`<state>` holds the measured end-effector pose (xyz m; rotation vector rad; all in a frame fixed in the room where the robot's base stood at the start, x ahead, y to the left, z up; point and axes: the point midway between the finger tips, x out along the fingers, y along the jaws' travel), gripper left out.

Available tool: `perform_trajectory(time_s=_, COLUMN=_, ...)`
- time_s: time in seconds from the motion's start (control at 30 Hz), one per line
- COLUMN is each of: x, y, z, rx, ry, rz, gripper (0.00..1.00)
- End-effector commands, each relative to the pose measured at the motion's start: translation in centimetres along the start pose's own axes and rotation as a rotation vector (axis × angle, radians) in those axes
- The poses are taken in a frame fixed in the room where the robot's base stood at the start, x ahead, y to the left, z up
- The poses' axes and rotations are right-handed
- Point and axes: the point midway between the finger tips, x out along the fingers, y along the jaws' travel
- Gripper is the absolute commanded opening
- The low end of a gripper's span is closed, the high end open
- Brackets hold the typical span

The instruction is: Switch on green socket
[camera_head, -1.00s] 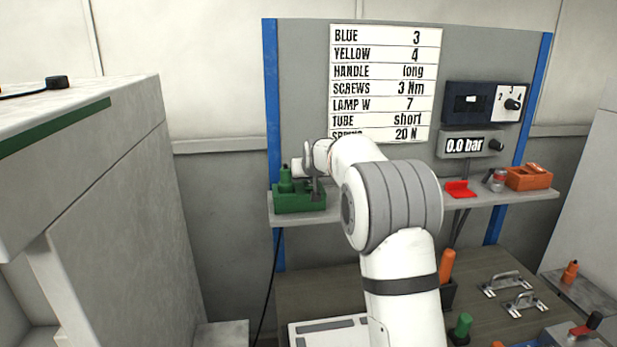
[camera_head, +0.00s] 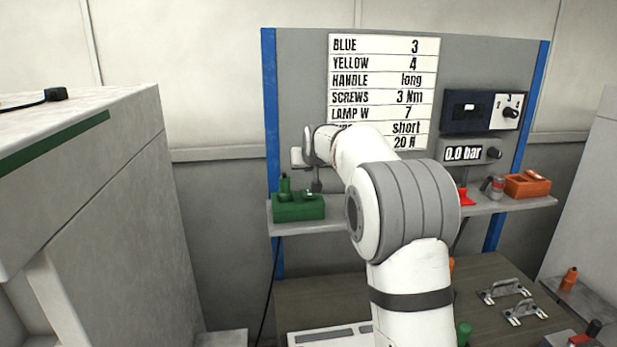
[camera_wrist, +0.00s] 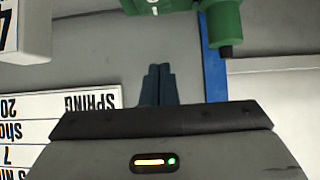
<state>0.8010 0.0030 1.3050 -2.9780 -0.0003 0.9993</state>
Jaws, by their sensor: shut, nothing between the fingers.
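The green socket box (camera_head: 298,209) sits on the left end of the grey shelf, with a green plug-like cylinder (camera_head: 285,184) upright at its left. A small pale detail shows on top of the box near its right side; I cannot tell the switch position. In the wrist view, part of the green box (camera_wrist: 150,5) and the green cylinder (camera_wrist: 225,28) show at the top edge. My gripper (camera_head: 317,188) is just above the right part of the box and seems apart from it. In the wrist view its dark fingers (camera_wrist: 158,72) are together and empty.
The shelf (camera_head: 345,219) also holds a red piece (camera_head: 467,198) and an orange box (camera_head: 527,185) to the right. A sign board (camera_head: 383,85) and a pressure display (camera_head: 465,153) are behind my arm. A tall grey cabinet (camera_head: 110,210) stands at left.

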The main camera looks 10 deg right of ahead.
Motion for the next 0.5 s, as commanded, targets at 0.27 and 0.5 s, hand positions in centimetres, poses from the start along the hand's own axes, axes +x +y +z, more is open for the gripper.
perform_trajectory(time_s=0.27, x=-5.3, y=0.0, z=-1.2, rx=0.0, ry=0.001, rz=0.0, gripper=0.0)
perform_trajectory(time_s=0.5, x=-7.1, y=0.0, z=-1.8, rx=0.0, ry=-0.001, rz=0.0, gripper=0.0)
